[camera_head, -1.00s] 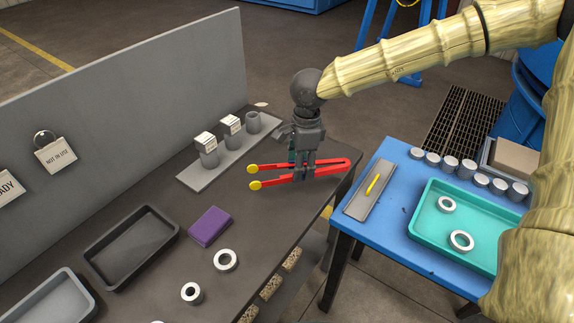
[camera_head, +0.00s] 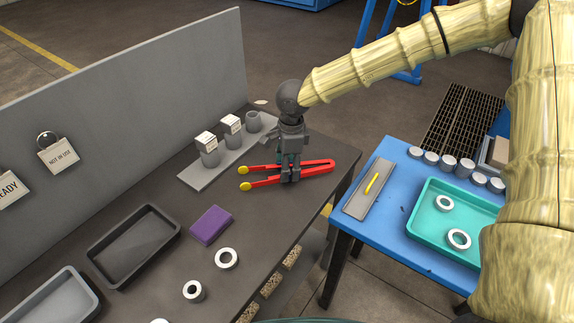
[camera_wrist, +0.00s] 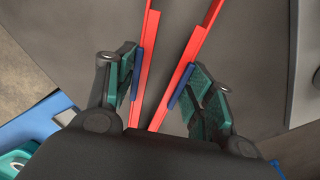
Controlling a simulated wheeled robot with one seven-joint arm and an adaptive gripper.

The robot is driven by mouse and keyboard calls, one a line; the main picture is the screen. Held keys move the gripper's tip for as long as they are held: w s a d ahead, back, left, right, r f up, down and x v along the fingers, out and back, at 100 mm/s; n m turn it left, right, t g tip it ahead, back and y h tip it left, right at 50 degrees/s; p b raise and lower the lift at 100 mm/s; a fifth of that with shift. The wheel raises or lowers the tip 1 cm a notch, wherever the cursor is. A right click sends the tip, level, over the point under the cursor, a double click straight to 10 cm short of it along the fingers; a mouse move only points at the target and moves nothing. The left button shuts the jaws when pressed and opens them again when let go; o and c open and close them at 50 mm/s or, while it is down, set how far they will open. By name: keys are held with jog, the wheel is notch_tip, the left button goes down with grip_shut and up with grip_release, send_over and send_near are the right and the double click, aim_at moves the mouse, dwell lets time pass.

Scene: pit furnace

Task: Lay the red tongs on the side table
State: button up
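The red tongs (camera_head: 312,168) show in the head view over the right part of the dark bench, with yellow tips pointing left and the joined end to the right. My gripper (camera_head: 290,172) points down across their middle. In the wrist view, its fingers (camera_wrist: 160,82) flank the two red arms (camera_wrist: 190,62), and blue strips along the arms meet the finger pads, so it looks shut on the tongs. Whether the tongs touch the bench is unclear. The blue side table (camera_head: 345,218) stands to the right, apart from the bench.
The side table bears a grey plate (camera_head: 357,203) with a yellow stick, a teal tray (camera_head: 425,215) with rings, and several grey cylinders. The bench (camera_head: 160,295) holds a purple block (camera_head: 211,225), rings, dark trays and a strip with cups by the upright panel. A gap separates bench and table.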

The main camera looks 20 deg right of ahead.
jog(key=o, duration=0.4)
jog(key=shift+c, duration=0.2)
notch_tip(320, 180, up, 12)
jog(key=shift+d+b, duration=0.35)
